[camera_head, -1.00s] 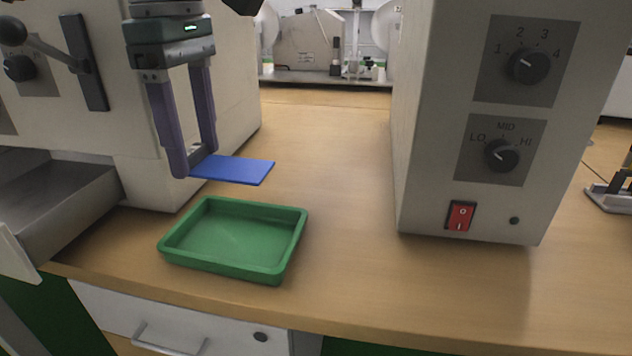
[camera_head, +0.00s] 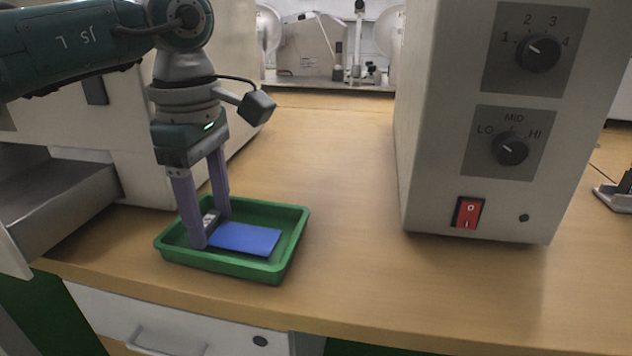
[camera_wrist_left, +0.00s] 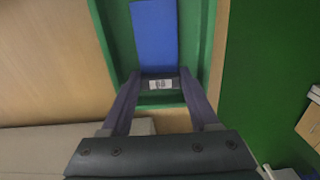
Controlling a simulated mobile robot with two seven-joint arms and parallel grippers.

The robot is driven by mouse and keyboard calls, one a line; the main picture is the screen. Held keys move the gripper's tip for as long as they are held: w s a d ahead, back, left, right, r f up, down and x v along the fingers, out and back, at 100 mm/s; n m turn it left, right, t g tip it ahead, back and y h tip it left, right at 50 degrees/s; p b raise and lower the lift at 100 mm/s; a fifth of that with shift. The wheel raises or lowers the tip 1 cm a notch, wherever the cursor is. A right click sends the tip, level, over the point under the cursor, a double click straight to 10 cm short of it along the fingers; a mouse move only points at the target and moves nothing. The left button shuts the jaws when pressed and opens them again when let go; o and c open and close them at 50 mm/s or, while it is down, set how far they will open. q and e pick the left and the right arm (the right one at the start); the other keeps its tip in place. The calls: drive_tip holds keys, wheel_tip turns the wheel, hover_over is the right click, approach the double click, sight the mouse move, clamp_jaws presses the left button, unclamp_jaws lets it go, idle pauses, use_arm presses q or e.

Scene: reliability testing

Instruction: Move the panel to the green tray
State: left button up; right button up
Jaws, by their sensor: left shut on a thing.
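The panel is a flat blue rectangle (camera_head: 246,239), held level at or just above the floor of the green tray (camera_head: 292,228); I cannot tell whether it touches the tray. My left gripper (camera_head: 209,229) points down inside the tray's left part, shut on the panel's left end. In the left wrist view, the panel (camera_wrist_left: 155,37) extends away from the fingertips (camera_wrist_left: 158,84), with a dark end piece bearing a white label (camera_wrist_left: 160,85) between them. The green tray (camera_wrist_left: 195,40) shows around it. My right gripper is not in view.
A beige machine with dials and a red switch (camera_head: 468,212) stands to the right of the tray. Another beige machine (camera_head: 140,150) with a metal ledge (camera_head: 62,205) stands at left, behind my arm. The wooden counter (camera_head: 340,200) between is clear.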

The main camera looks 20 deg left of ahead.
use_arm(q)
drive_tip(key=o, duration=1.3)
drive_tip(key=shift+f, duration=0.1)
drive_tip(key=shift+o, duration=0.2)
